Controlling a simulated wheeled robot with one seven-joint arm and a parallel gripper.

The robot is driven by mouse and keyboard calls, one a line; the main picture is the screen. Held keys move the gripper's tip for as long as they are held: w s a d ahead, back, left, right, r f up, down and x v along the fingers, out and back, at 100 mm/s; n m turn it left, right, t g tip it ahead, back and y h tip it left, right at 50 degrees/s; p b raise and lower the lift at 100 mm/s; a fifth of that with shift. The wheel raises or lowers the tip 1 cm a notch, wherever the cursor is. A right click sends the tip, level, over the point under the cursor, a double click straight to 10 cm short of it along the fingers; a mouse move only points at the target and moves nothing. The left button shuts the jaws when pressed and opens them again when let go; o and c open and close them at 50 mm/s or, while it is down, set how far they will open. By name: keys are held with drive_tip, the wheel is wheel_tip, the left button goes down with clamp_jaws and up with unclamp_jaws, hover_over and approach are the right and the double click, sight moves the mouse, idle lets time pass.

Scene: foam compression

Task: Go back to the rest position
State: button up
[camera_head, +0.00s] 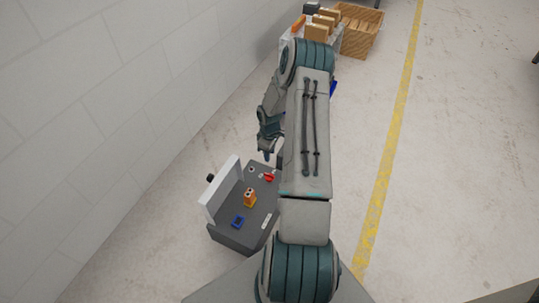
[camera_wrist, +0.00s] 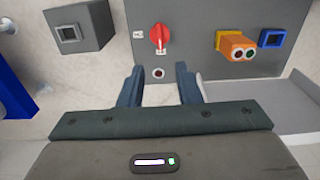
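My gripper (camera_wrist: 160,88) is open in the wrist view, its two dark blue fingers apart with nothing between them. It is over the near edge of a grey panel (camera_wrist: 195,70). A red rotary switch (camera_wrist: 159,36) and a small round button (camera_wrist: 158,73) are on the panel beyond the fingers. An orange block with two round tops (camera_wrist: 236,48) and a blue square frame (camera_wrist: 273,38) are on the right. The grey machine (camera_head: 233,235) stands left of the arm, with the red switch (camera_head: 269,177) on top.
A grey block with a square socket (camera_wrist: 75,32) is left of the panel. A white upright plate (camera_head: 222,190) stands on the machine's left side. A wall (camera_head: 110,100) runs along the left. Boxes (camera_head: 318,30) and a wooden crate (camera_head: 357,28) stand far ahead. The floor right of the arm is clear.

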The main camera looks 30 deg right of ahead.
idle(0.4)
drive_tip(key=s+a+r+m+h+p, duration=0.1)
drive_tip(key=a+r+p, duration=0.35)
drive_tip(key=r, duration=0.85)
drive_tip(key=s+a+r+m+p, duration=0.1)
drive_tip(key=a+r+p, duration=0.3)
drive_tip(key=r, duration=0.9)
drive_tip(key=s+a+r+h+p, duration=0.1)
drive_tip(key=a+r+p, duration=0.35)
drive_tip(key=r, duration=0.85)
drive_tip(key=s+a+r+m+t+p, duration=0.1)
drive_tip(key=s+a+r+p, duration=0.3)
drive_tip(key=r, duration=0.6)
drive_tip(key=s+a+r+m+t+y+p, duration=0.1)
drive_tip(key=s+a+r+m+p, duration=0.1)
drive_tip(key=s+a+r+p, duration=0.2)
drive_tip(key=s+a+r+m+y+p, duration=0.1)
drive_tip(key=s+a+r+p, duration=0.3)
drive_tip(key=s+r+p, duration=0.5)
drive_tip(key=s+r, duration=0.3)
drive_tip(key=r, duration=0.4)
drive_tip(key=shift+t, duration=0.4)
